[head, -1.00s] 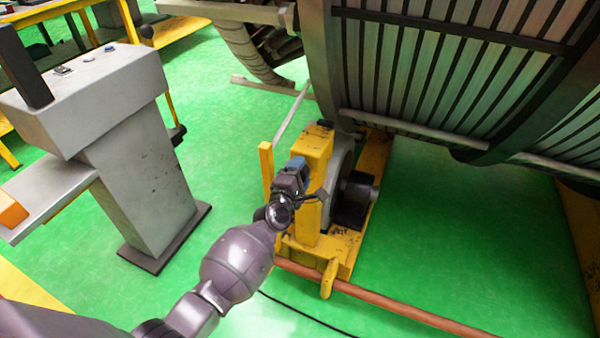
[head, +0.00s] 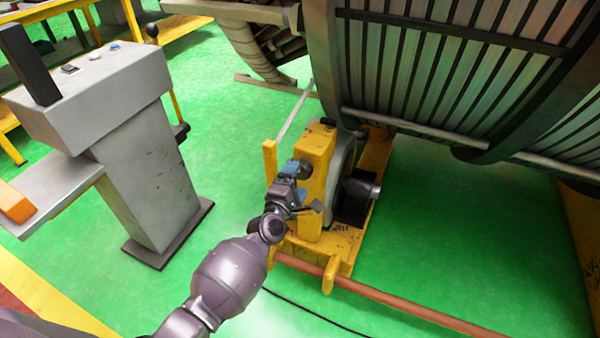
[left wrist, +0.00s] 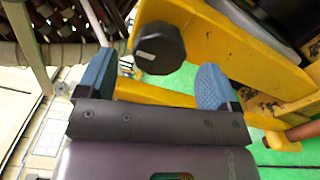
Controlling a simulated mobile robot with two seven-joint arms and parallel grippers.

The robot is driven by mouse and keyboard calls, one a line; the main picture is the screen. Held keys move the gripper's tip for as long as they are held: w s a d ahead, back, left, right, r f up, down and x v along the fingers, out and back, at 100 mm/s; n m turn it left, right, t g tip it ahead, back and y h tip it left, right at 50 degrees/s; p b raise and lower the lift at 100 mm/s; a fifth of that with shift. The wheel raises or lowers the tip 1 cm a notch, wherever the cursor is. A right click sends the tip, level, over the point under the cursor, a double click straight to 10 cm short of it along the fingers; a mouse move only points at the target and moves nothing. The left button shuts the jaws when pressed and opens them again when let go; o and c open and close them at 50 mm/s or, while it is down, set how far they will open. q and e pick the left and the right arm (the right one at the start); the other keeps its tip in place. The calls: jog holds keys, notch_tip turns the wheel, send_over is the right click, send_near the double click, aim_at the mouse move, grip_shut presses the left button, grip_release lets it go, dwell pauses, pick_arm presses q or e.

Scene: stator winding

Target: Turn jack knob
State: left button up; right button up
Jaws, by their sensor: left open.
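The jack knob (left wrist: 160,48) is a dark, many-sided knob with a small pale label on its face. It sits on the side of the yellow jack post (head: 317,150); in the head view the knob (head: 304,168) shows small and dark beside the post. My left gripper (head: 289,186) is at the post, just below the knob in that view. In the left wrist view the gripper (left wrist: 156,82) is open, its blue fingertips apart, with the knob ahead between them and no visible contact. My right gripper is not in view.
The large slatted stator (head: 450,70) hangs over the jack. A grey control pedestal (head: 145,180) stands at left. A reddish-brown bar (head: 400,308) runs along the floor in front of the jack base, near a black cable (head: 310,312). Green floor is clear at right.

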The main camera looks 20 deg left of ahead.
pick_arm(q)
jog(key=s, duration=0.6)
jog(key=shift+p, duration=0.4)
jog(key=shift+s, duration=0.1)
